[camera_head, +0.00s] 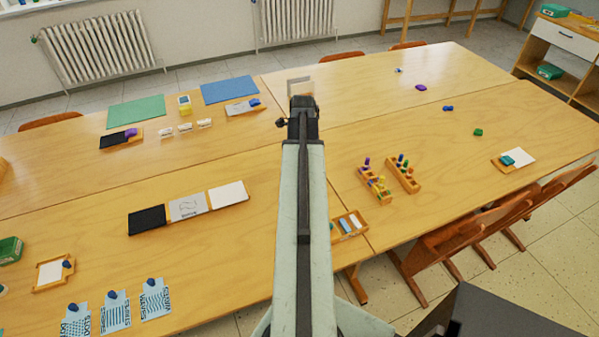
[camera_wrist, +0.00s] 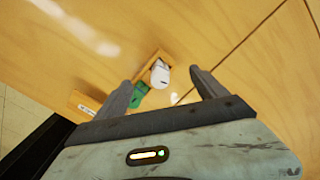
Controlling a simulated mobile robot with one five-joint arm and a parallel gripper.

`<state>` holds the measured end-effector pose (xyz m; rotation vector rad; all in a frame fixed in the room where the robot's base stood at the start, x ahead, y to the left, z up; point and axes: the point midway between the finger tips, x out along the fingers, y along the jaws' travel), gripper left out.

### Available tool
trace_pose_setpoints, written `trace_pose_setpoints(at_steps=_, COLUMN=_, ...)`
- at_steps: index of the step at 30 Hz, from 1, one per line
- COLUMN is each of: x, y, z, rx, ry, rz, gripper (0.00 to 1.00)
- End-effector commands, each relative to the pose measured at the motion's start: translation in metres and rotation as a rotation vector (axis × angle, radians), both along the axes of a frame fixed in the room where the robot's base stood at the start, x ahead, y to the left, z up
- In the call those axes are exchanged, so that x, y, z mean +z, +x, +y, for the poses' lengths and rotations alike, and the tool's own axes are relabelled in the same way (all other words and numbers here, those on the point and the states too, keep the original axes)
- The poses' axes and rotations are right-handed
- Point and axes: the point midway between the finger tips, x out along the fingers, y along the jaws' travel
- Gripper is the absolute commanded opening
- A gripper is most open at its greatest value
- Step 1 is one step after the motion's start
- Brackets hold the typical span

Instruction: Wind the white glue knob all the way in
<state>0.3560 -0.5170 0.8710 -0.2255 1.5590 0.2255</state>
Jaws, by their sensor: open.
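In the wrist view my gripper (camera_wrist: 160,77) is open, with one finger on each side of a white rounded knob (camera_wrist: 160,73). The knob sits at a small wooden holder (camera_wrist: 147,69), and no finger visibly touches it. A green piece (camera_wrist: 139,94) lies close beside it, near the left finger. How far the fingertips are above the knob is hard to tell. In the head view my arm covers the middle of the scene, and I cannot make out the gripper or the white knob there.
A wooden tray (camera_head: 362,215) with blue and white pieces stands by my arm near the table edge. Wooden racks with coloured pegs (camera_head: 403,174) stand farther right. Cards (camera_head: 187,207) lie to the left. Chairs (camera_head: 470,229) line the right edge.

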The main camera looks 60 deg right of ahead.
Motion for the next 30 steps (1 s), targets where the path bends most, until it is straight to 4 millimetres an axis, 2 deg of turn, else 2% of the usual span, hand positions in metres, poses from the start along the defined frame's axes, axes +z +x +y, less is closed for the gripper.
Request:
trace_pose_setpoints(at_steps=2, x=0.0000, y=-0.0001, z=0.0000, rx=-0.036, ry=0.000, rz=0.000, gripper=0.82)
trace_pose_setpoints(at_steps=4, x=0.0000, y=-0.0001, z=0.0000, rx=-0.142, ry=0.000, rz=0.000, gripper=0.82)
trace_pose_setpoints(at_steps=12, x=0.0000, y=-0.0001, z=0.0000, rx=-0.704, ry=0.000, rz=0.000, gripper=0.82)
trace_pose_setpoints(at_steps=16, x=0.0000, y=-0.0001, z=0.0000, rx=-0.922, ry=0.000, rz=0.000, gripper=0.82)
trace_pose_setpoints(at_steps=20, x=0.0000, y=-0.0001, z=0.0000, rx=-1.002, ry=0.000, rz=0.000, gripper=0.82)
trace_pose_setpoints(at_steps=30, x=0.0000, y=-0.0004, z=-0.0002, rx=-1.001, ry=0.000, rz=0.000, gripper=0.82)
